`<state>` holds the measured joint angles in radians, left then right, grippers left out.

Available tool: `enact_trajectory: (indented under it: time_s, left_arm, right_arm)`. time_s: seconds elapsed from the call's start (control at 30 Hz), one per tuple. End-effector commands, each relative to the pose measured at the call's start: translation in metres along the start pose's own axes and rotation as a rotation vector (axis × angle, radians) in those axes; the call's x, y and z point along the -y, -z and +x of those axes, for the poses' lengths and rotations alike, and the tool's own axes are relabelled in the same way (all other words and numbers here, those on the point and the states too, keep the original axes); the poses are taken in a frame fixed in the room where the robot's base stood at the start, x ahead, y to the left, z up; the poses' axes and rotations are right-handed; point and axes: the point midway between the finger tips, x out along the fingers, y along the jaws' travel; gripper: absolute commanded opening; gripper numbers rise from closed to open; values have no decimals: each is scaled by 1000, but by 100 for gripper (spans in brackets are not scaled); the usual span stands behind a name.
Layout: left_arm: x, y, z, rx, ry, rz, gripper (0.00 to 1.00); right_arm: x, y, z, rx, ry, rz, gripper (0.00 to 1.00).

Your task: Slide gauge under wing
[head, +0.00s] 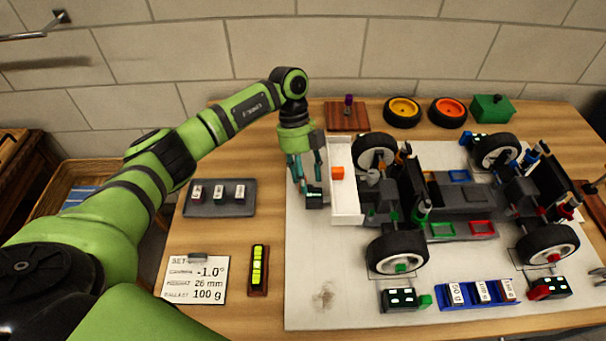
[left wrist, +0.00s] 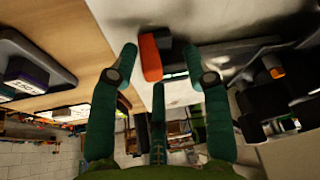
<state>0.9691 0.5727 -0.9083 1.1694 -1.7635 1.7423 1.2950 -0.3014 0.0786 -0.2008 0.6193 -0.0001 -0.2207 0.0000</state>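The car's white wing (head: 346,205) stands at the left end of the car, with an orange piece (head: 337,173) on it. My left gripper (head: 308,183) points down just left of the wing, low over the pale mat. A small dark block (head: 314,201) is at its fingertips, beside the wing's left edge. A grey tray (head: 205,211) at the left holds three small labelled blocks. My right gripper is out of view.
A setup card (head: 195,280) and yellow-green level (head: 258,268) lie at front left. A brown stand (head: 345,117) and two loose wheels (head: 403,112) stand behind. The mat left of the car is mostly free.

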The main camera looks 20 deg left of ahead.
Motion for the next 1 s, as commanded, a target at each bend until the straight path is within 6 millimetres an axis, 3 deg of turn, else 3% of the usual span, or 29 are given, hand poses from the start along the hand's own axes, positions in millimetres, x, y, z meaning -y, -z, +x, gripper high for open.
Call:
enact_trajectory:
  time_s: [0.37, 0.47, 0.8, 1.0]
  left_arm:
    - [0, -1, -6, 3, 0, -2, 47]
    - [0, -1, -18, 5, 2, -2, 47]
    - [1, -1, -89, 4, 3, -1, 47]
    - [1, 0, -114, 1, 1, 0, 47]
  right_arm:
    - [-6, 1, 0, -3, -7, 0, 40]
    - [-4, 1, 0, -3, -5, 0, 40]
    - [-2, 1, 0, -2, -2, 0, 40]
    - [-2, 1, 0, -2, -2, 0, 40]
